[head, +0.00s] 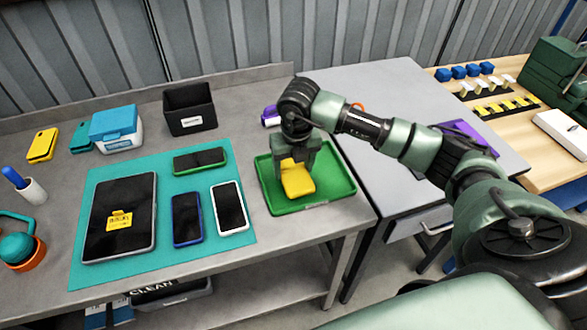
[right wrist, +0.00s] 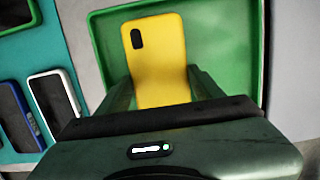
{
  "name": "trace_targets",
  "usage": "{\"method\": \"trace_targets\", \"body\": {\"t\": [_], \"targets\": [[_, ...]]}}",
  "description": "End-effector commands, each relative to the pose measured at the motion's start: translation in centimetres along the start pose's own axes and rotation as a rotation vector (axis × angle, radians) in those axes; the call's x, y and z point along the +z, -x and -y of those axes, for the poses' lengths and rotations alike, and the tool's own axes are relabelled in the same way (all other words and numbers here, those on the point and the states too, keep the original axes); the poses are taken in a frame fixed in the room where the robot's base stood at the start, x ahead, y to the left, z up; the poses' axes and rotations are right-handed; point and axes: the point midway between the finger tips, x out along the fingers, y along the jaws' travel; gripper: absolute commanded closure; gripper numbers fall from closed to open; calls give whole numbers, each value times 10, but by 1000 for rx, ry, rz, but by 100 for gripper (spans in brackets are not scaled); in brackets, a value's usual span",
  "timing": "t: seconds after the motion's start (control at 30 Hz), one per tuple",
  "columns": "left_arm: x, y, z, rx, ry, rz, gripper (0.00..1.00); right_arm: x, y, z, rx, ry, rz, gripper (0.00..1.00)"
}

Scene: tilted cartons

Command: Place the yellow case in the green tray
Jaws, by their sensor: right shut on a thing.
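The yellow case (head: 297,178) is a phone case with a dark camera cutout. It is over the green tray (head: 320,197), near the tray's middle left. My right gripper (head: 297,165) comes down from above and is shut on the case. In the right wrist view the yellow case (right wrist: 158,58) lies between the two fingers, with the tray (right wrist: 107,62) around it. I cannot tell whether the case touches the tray floor. My left gripper is not in view.
A teal mat (head: 173,250) left of the tray holds a tablet (head: 119,215) and several phones. Another yellow case (head: 43,145) lies at the far left. A black bin (head: 189,108) and a blue-and-white box (head: 116,128) stand behind. The tray's right side is free.

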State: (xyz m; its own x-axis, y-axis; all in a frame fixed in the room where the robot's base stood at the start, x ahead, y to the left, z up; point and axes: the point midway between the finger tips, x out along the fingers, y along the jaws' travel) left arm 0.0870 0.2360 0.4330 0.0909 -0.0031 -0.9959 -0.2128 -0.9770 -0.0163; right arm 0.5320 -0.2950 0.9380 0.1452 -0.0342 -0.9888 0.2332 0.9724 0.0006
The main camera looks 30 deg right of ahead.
Motion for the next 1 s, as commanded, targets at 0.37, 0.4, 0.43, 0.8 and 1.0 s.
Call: {"method": "trace_targets", "body": {"t": [0.37, 0.4, 0.43, 0.8, 1.0], "targets": [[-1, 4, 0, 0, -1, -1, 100, -2, -18, 0, 0, 0, 1, 79], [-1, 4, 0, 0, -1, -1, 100, -2, -18, 0, 0, 0, 1, 79], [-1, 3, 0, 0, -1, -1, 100, -3, -18, 0, 0, 0, 1, 79], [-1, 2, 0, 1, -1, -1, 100, -3, -20, 0, 0, 0, 0, 12], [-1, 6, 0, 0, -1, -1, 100, -2, -15, 0, 0, 0, 1, 12]]}}
